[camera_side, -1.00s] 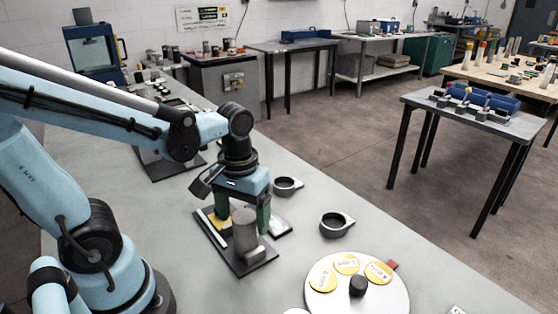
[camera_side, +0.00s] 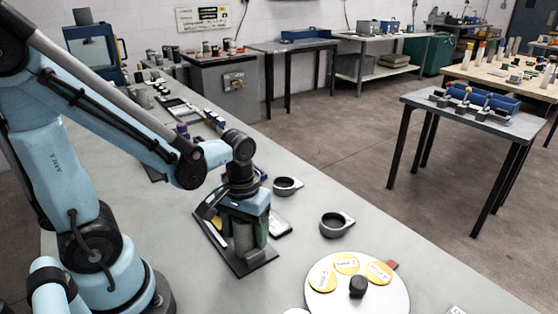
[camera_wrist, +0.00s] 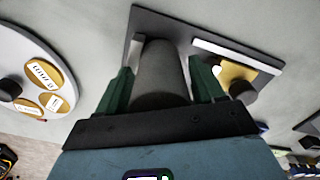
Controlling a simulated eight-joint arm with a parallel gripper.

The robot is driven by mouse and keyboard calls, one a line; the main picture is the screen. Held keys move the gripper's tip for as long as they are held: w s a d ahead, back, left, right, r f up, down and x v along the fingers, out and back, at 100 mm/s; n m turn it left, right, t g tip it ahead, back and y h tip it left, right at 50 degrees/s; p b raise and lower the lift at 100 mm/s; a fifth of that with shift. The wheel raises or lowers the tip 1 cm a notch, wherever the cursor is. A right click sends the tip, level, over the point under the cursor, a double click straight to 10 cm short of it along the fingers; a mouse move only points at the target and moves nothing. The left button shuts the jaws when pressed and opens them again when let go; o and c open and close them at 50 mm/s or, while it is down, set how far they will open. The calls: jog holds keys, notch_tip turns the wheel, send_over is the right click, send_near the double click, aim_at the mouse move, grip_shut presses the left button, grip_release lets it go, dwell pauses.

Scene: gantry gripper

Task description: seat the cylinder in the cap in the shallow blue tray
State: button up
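A grey cylinder (camera_side: 243,240) stands upright on a dark plate (camera_side: 256,264) on the bench. My gripper (camera_side: 246,238) is lowered over it, with one green finger on each side. In the wrist view the cylinder (camera_wrist: 160,75) fills most of the space between the fingertips (camera_wrist: 160,80). Narrow gaps seem to show beside it, so the fingers look open around it. A small blue edge (camera_side: 262,172) shows behind my gripper, mostly hidden; I cannot tell whether it is the shallow blue tray. I cannot make out the cap.
A round white disc (camera_side: 335,296) with yellow labels and a black knob stands in front. A yellow piece (camera_wrist: 236,72) lies beside the cylinder on the plate. Bench between rings and disc is clear.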

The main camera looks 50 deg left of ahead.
jog(key=c, duration=1.1)
jog(key=shift+c, duration=0.2)
jog(key=shift+r, duration=0.2)
